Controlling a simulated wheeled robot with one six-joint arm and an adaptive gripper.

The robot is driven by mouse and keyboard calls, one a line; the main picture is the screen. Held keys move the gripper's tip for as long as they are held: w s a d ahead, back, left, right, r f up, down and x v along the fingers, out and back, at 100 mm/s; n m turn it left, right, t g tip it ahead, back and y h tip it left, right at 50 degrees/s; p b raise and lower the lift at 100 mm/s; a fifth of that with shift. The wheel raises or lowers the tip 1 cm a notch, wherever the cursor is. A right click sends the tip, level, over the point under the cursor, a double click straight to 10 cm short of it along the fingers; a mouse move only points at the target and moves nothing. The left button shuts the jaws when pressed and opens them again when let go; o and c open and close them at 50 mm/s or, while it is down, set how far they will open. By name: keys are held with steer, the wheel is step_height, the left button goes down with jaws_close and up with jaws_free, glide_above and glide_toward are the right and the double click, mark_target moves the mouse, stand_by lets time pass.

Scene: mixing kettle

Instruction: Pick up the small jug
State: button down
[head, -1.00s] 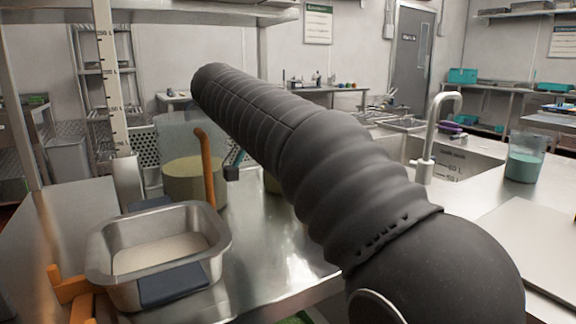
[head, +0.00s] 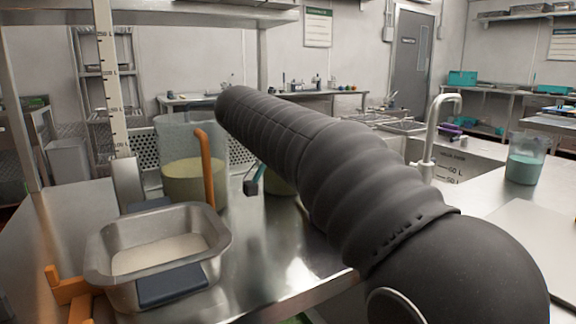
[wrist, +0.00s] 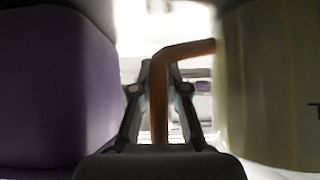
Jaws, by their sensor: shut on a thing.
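The small jug (wrist: 275,85) fills the right of the wrist view as a pale yellow-green wall with part of a dark letter on it. Its orange handle (wrist: 159,105) bends over from its top and hangs down between my fingers. My gripper (wrist: 158,72) is shut on this handle. In the head view my gripper's end (head: 252,186) shows only as a small dark and teal part. A yellowish vessel (head: 279,182) beside it is mostly hidden by my arm, and I cannot tell for sure that it is the jug.
A larger clear vessel (head: 180,185) with yellowish contents and an orange handle stands at the left. In front of it is a steel pan (head: 100,258) of pale contents. A purple object (wrist: 55,90) is close on the left of the wrist view. A sink tap (head: 430,140) stands right.

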steer(key=shift+r, duration=0.1)
step_height(320, 180, up, 12)
steer(key=p, duration=0.1)
steer(key=s+a, duration=0.2)
steer(key=s, duration=0.6)
steer(key=s+a, duration=0.3)
steer(key=s, duration=0.6)
steer(key=shift+s, duration=0.15)
stand_by(0.3)
